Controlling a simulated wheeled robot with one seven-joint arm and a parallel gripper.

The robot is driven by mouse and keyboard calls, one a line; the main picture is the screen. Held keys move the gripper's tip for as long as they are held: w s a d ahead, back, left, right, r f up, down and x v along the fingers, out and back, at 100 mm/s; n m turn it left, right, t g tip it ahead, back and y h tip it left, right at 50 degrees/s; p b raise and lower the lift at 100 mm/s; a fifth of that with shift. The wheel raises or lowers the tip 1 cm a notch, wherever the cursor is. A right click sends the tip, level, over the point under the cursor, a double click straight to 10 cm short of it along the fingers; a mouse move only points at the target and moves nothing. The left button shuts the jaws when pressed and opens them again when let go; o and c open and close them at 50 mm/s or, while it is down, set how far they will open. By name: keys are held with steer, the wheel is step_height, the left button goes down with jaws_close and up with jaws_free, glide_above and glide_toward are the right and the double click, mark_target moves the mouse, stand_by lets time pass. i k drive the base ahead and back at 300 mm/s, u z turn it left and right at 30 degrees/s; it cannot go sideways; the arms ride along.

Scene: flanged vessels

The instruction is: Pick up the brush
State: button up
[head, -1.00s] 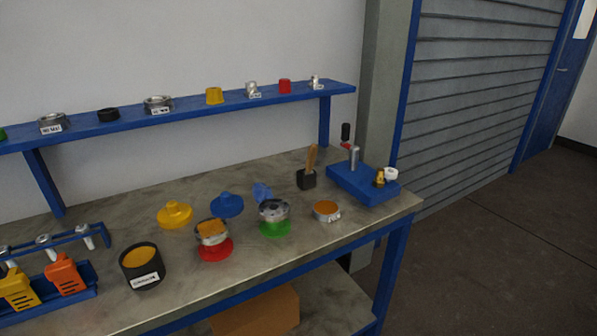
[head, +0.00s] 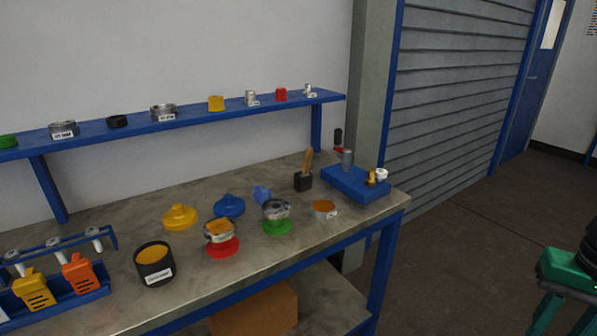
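What looks like the brush is a wooden handle (head: 308,161) standing upright, slightly tilted, in a small black block holder (head: 303,181). It is toward the back right of the workbench (head: 190,268). Its lower end is hidden inside the holder. My gripper is not in the head view.
A blue fixture (head: 356,184) with a metal post stands right of the holder. Flanged vessels on red (head: 222,248) and green (head: 277,227) bases, a labelled black tub (head: 154,264) and yellow and blue lids share the bench. A blue shelf (head: 190,124) runs above.

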mark_target(308, 155)
steer(key=u, duration=0.05)
steer(key=i, duration=1)
steer(key=z, duration=0.05)
